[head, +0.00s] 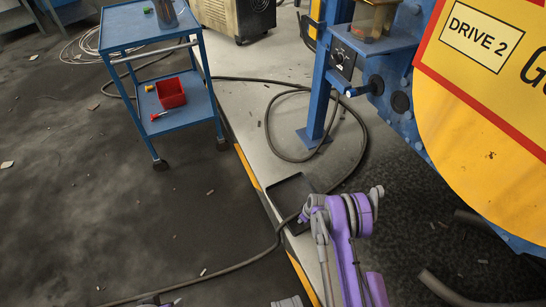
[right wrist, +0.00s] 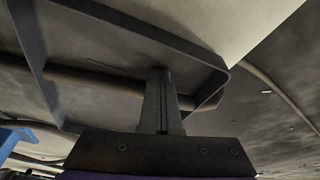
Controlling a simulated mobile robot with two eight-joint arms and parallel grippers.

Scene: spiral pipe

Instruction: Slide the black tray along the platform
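The black tray (head: 288,190) lies on the pale platform (head: 262,150), close to its yellow-striped left edge, in the head view. My right gripper (head: 304,215) reaches in from the lower right and is at the tray's near right part. In the right wrist view the tray (right wrist: 110,30) fills the upper left, with its raised rim. The right fingers (right wrist: 160,75) stand close together in front of it, with no clear gap between them. They hide part of the tray's near side, and I cannot see a wall held between them. My left gripper does not show clearly.
A dark cable (head: 258,258) runs across the floor up to the tray and loops on the platform behind it. A blue cart (head: 185,112) holding a red bin (head: 171,92) stands on the left. A yellow-and-blue machine (head: 490,100) bounds the right side.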

